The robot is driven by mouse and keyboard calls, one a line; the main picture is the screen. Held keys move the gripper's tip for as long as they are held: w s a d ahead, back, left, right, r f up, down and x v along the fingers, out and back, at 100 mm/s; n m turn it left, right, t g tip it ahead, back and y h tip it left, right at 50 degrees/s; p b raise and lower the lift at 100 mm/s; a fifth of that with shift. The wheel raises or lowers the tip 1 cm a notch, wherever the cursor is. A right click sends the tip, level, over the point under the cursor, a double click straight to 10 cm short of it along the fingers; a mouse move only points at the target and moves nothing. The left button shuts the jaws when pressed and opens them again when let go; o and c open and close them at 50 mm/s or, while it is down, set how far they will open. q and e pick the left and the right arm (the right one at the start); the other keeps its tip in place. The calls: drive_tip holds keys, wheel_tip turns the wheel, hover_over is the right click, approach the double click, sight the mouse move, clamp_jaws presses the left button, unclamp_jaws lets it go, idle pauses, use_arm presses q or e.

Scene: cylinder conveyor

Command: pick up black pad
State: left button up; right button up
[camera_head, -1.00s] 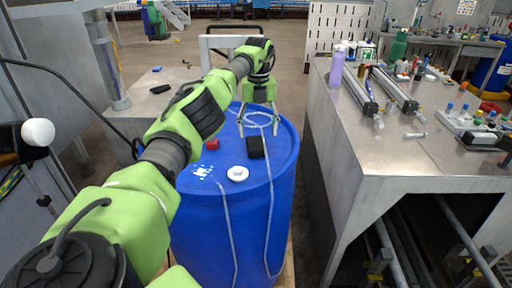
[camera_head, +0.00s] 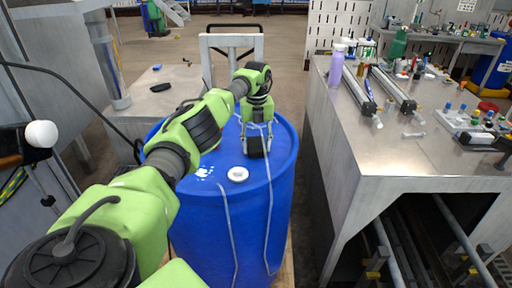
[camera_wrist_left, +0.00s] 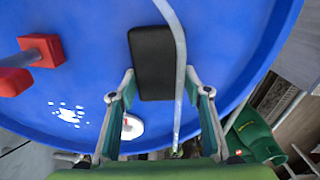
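The black pad (camera_head: 254,148) lies flat on top of the blue barrel, near its middle. It also shows in the left wrist view (camera_wrist_left: 152,62) as a dark upright rectangle. My left gripper (camera_head: 257,141) hangs over the pad, fingers pointing down. In the left wrist view its fingers (camera_wrist_left: 160,76) are spread on either side of the pad's near end, with a gap on each side, so it is open and holds nothing. How high the fingertips are above the barrel top is hard to tell. My right gripper is not in view.
The blue barrel (camera_head: 233,225) also bears a white round lid (camera_head: 238,174) and a red object (camera_wrist_left: 40,50) left of the pad. A pale cord runs along the pad's right side. A metal workbench (camera_head: 400,160) with a purple bottle (camera_head: 337,65) stands on the right.

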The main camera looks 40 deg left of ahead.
use_arm(q)
drive_tip(key=shift+r, duration=0.1)
idle(0.3)
drive_tip(key=shift+w+r+b, duration=0.1)
drive_tip(key=shift+r+b, duration=0.15)
drive_tip(key=shift+b, duration=0.15)
wheel_tip(320, 180, up, 2)
drive_tip(key=shift+r+b, duration=0.1)
drive_tip(key=shift+b, duration=0.65)
drive_tip(key=s+d+r+b, duration=0.2)
drive_tip(key=s+d+r, duration=0.4)
drive_tip(key=s+r, duration=0.4)
drive_tip(key=shift+s+d+b, duration=0.15)
drive_tip(key=shift+s+b, duration=0.25)
drive_tip(key=shift+s, duration=0.95)
drive_tip(key=shift+c, duration=0.4)
drive_tip(key=shift+w, duration=0.1)
